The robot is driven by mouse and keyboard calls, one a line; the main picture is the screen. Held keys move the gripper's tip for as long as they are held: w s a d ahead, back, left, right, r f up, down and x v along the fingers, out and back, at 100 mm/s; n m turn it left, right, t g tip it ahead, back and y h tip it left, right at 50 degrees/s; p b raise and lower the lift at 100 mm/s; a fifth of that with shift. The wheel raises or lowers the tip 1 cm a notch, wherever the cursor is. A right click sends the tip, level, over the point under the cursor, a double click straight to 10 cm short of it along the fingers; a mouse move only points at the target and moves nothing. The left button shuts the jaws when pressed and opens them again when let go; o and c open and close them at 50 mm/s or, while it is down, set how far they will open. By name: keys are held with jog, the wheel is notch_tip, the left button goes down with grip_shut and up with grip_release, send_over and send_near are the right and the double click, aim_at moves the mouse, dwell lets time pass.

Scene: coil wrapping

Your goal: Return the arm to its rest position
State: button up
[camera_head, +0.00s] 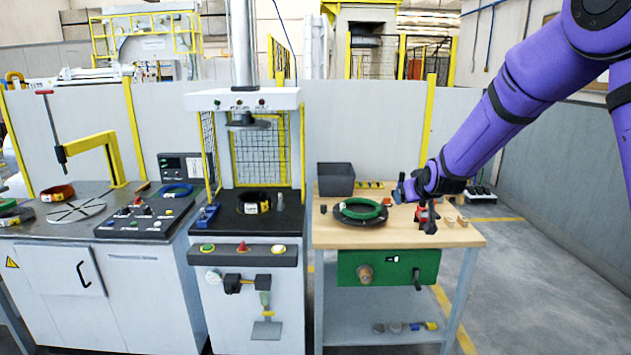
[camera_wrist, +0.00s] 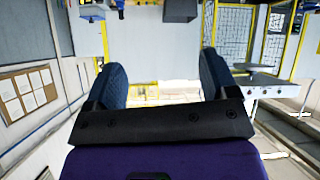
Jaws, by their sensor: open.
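My purple arm (camera_head: 520,95) reaches in from the upper right, and my gripper (camera_head: 412,208) is over the right part of the wooden table (camera_head: 455,237). In the wrist view my gripper (camera_wrist: 163,82) shows two dark blue fingers wide apart with nothing held between them. A green ring (camera_head: 360,209) lies on a round dark plate (camera_head: 375,218) just left of my gripper, apart from it.
A dark grey bin (camera_head: 336,179) and small wooden blocks (camera_head: 455,220) are on the table. A press (camera_head: 245,130) with a dark coil (camera_head: 254,201) stands left of it. Farther left is a bench (camera_head: 60,228) with a yellow arm (camera_head: 103,150). Open floor lies to the right.

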jog(key=s+d+r+g, duration=0.1)
jog(key=s+r, duration=0.3)
jog(key=s, duration=0.4)
jog(key=s+d+r+m+g, duration=0.1)
jog(key=s+r, duration=0.4)
jog(key=s, duration=0.2)
jog(key=s+d+r+g, duration=0.1)
jog(key=s+r, duration=0.3)
jog(key=s, duration=0.4)
jog(key=s+d+m+g, duration=0.1)
jog(key=s+g, duration=0.1)
jog(key=s, duration=2.1)
jog(key=shift+s+f+g+h, duration=0.15)
jog(key=shift+s+g+h, duration=0.15)
jog(key=shift+s+g, duration=0.1)
